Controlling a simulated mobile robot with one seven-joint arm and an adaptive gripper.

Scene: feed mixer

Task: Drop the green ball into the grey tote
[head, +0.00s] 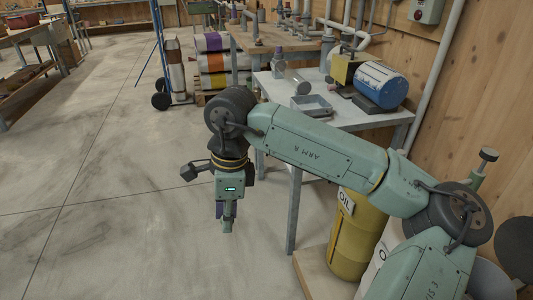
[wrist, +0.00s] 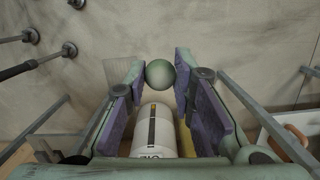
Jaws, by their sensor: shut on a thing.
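My gripper (head: 227,218) hangs pointing down over the floor, left of the metal table, in the head view. In the wrist view my gripper (wrist: 160,72) is shut on the green ball (wrist: 160,74), which sits between the purple-padded fingertips. In the head view the ball is hidden or too small to make out. A small grey open tray (head: 312,107) stands on the metal table; I cannot tell whether it is the grey tote. No other grey tote is clearly visible.
A white container (wrist: 158,132) lies below my fingers. Open floor (head: 100,160) spreads left.

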